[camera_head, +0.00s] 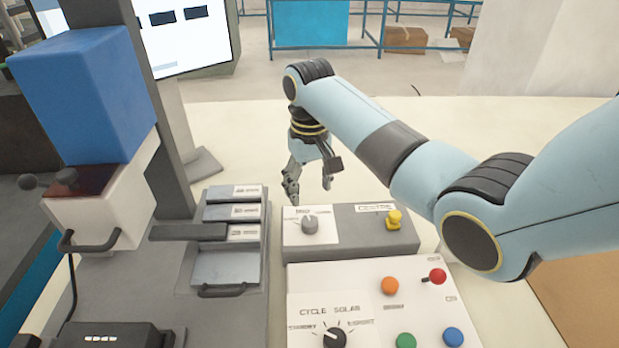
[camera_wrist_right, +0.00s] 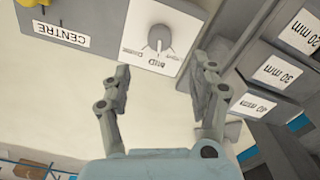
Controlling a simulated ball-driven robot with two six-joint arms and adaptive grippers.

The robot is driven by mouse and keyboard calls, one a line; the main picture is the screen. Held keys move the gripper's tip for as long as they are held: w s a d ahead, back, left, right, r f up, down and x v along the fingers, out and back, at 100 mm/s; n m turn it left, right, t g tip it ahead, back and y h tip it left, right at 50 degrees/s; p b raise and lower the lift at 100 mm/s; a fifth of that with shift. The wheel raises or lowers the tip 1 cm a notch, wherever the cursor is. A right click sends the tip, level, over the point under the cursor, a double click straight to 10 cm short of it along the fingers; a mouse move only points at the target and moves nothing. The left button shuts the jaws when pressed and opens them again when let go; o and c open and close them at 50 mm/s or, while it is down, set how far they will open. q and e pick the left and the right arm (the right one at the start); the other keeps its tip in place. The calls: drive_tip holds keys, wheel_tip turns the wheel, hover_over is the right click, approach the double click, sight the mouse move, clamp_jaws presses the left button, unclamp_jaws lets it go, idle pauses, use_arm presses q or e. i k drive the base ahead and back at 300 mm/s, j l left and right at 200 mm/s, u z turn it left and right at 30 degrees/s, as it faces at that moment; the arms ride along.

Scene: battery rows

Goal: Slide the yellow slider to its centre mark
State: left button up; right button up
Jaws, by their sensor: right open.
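The yellow slider (camera_head: 394,219) stands on the right part of a grey box (camera_head: 345,245) in the head view. A white label lies behind it on the box; in the right wrist view this label reads CENTRE (camera_wrist_right: 62,35). A bit of the yellow slider (camera_wrist_right: 34,3) shows at the top left edge of the wrist view. My right gripper (camera_head: 308,195) is behind the box, to the left of the slider, pointing down. It also shows in the wrist view (camera_wrist_right: 165,80), open and empty, with its fingers apart. My left gripper is not in view.
A grey knob (camera_head: 309,224) sits on the box's left part. In front is a white panel (camera_head: 300,280) with coloured buttons, a red lever (camera_head: 436,277) and a black dial (camera_head: 334,337). Labelled grey blocks (camera_head: 233,212) stand left. The table behind the box is clear.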

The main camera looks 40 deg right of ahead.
sight(392, 222)
drive_tip(key=k, duration=1.5)
